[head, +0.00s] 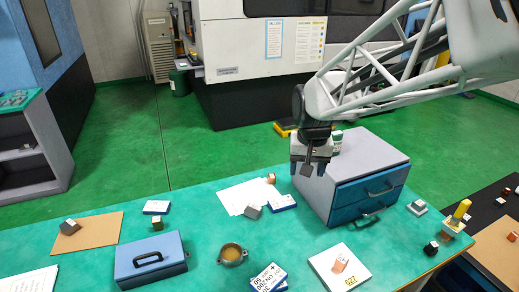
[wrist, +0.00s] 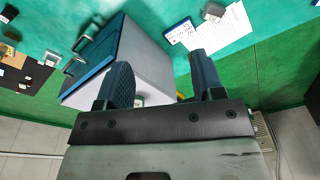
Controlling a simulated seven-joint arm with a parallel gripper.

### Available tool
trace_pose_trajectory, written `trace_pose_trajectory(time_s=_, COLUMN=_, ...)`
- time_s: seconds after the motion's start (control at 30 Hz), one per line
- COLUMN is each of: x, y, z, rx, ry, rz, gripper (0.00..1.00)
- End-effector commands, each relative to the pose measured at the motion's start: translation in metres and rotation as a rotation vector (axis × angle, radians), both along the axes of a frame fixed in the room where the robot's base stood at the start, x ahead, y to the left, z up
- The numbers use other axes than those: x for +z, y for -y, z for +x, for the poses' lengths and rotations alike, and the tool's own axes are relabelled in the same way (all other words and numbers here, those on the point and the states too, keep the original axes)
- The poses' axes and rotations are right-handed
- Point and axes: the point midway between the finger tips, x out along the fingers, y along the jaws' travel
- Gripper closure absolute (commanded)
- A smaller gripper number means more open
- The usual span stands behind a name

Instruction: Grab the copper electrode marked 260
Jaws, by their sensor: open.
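No marking 260 can be read on any piece. One copper-coloured piece (head: 340,264) lies on a white numbered plate (head: 326,277) at the front right of the table in the head view. A smaller copper-coloured block (head: 271,178) sits at the edge of the white papers, left of the drawer cabinet. My gripper (head: 311,164) is high over the cabinet's left rear side, fingers pointing down. In the wrist view my gripper (wrist: 161,62) has its two fingers well apart with nothing held between them.
The grey cabinet (head: 340,172) with blue drawers stands under my gripper; its lower drawer looks slightly open. A blue box (head: 150,262), a round brown-filled dish (head: 232,254), white-blue label blocks (head: 269,278) and a brown mat (head: 92,236) occupy the green table.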

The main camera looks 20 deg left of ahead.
Motion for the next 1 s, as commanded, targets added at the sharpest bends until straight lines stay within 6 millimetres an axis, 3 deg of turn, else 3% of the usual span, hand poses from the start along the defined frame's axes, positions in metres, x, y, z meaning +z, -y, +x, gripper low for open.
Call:
trace_pose_trajectory(time_s=0.03, x=-0.007, y=-0.02, z=0.004, rx=0.018, ry=-0.006, rz=-0.003, gripper=0.38)
trace_pose_trajectory(time_s=0.2, x=-0.026, y=-0.082, z=0.013, rx=0.064, ry=-0.02, rz=-0.008, gripper=0.38)
trace_pose_trajectory(time_s=0.47, x=-0.064, y=-0.179, z=0.012, rx=0.134, ry=-0.041, rz=-0.02, gripper=0.38)
trace_pose_trajectory(time_s=0.77, x=-0.118, y=-0.294, z=-0.011, rx=0.215, ry=-0.063, rz=-0.037, gripper=0.38)
trace_pose_trajectory(time_s=1.0, x=-0.169, y=-0.383, z=-0.048, rx=0.281, ry=-0.079, rz=-0.053, gripper=0.38)
